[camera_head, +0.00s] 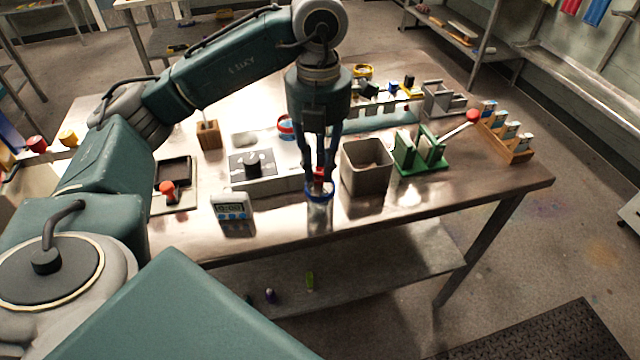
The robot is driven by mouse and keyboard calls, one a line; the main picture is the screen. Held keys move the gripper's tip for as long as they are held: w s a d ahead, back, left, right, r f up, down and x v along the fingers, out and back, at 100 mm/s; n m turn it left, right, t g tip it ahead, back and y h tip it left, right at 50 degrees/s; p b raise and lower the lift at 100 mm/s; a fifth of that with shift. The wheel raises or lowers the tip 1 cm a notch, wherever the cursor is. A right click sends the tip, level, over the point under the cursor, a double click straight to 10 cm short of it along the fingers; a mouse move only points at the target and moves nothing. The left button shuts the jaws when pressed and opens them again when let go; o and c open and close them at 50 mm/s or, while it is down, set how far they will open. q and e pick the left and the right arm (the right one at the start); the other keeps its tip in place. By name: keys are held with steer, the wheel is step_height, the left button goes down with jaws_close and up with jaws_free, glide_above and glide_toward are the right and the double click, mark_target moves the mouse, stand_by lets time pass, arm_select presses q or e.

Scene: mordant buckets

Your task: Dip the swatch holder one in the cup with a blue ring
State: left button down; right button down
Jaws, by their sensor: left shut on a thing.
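My left gripper (320,172) points straight down over the front edge area of the steel table. It is shut on a small holder with a red top (320,173), seen between the fingertips; I take it for the swatch holder. Directly beneath is the clear cup with a blue ring (319,198) around its rim. The holder's lower part appears to reach into the cup's mouth, but the fingers and rim hide how deep it is. My right gripper is not in view.
A white timer (232,207) stands to the left. A scale (252,166) and a red-ringed cup (286,126) lie behind. The table's front edge is close.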

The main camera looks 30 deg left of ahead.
arm_select(q)
steer(key=shift+f, duration=0.3)
steer(key=shift+r, duration=0.1)
steer(key=shift+r+p, duration=1.05)
steer(key=shift+r, duration=0.4)
steer(key=shift+r+p, duration=1.75)
steer(key=shift+r, duration=0.25)
step_height(320, 180, up, 3)
steer(key=p, duration=0.2)
steer(key=shift+p, duration=0.4)
